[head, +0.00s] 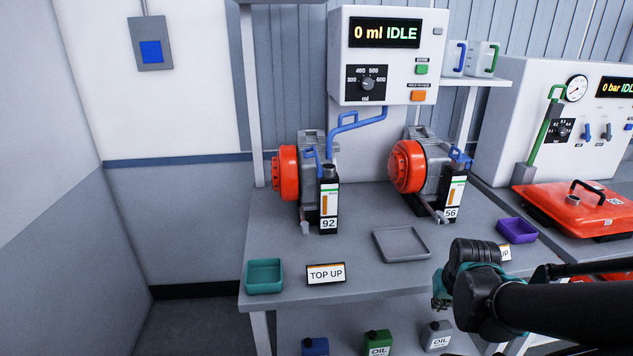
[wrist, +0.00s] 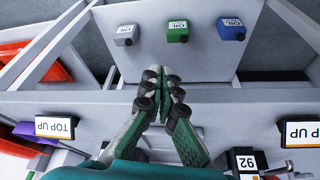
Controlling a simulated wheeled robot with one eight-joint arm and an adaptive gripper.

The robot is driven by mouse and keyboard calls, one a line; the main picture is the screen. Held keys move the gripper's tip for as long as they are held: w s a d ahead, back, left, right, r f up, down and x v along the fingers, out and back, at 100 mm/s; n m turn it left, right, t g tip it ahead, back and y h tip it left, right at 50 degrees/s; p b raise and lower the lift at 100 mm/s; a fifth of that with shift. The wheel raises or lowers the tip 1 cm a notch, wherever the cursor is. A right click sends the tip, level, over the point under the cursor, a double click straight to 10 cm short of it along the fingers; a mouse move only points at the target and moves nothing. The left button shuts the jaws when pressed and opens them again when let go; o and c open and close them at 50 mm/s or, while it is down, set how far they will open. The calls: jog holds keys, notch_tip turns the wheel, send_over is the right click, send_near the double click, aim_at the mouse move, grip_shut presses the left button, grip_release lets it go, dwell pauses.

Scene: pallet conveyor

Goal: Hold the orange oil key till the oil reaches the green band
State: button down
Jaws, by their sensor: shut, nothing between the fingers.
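The orange oil key (head: 418,96) is on the white dispenser panel (head: 345,88), below a green button (head: 421,69). The display (head: 384,33) reads "0 ml IDLE". The dial (head: 366,83) is left of the key. A blue spout (head: 350,125) runs down to the pump marked 92 (head: 288,175). Its sight gauge (head: 328,199) shows an orange column with a small green band above it. The pump marked 56 (head: 408,167) has a similar gauge (head: 455,192). My gripper (head: 440,298) is low at the bench front, far from the key. Its fingers (wrist: 165,75) are together and empty.
A red-lidded unit (head: 560,213) stands right.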

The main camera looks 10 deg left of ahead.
aim_at(419, 96)
jog(key=w+a+r+m+t+y, duration=0.3)
jog(key=w+a+r+m, duration=0.1)
jog(key=w+r+m, duration=0.4)
jog(key=w+a+r+m+t+y, duration=0.35)
jog(key=w+r+m, duration=0.25)
jog(key=w+r, duration=0.5)
jog(key=w+d+r+m+t, duration=0.3)
jog(key=w+r+m, duration=0.3)
jog(key=r+m, duration=0.3)
jog(key=w+d+r+m+t, duration=0.3)
jog(key=w+r+m, duration=0.4)
jog(key=r, duration=0.5)
jog(key=shift+d+r+m+h, duration=0.3)
jog(key=shift+d+m+h, duration=0.25)
jog(key=shift+m, duration=0.65)
jog(key=shift+t, duration=0.25)
jog(key=x, duration=1.3)
jog(key=shift+w+a, duration=0.1)
jog(key=shift+w, duration=0.2)
jog(key=shift+w+a, duration=0.1)
jog(key=shift+w, duration=0.05)
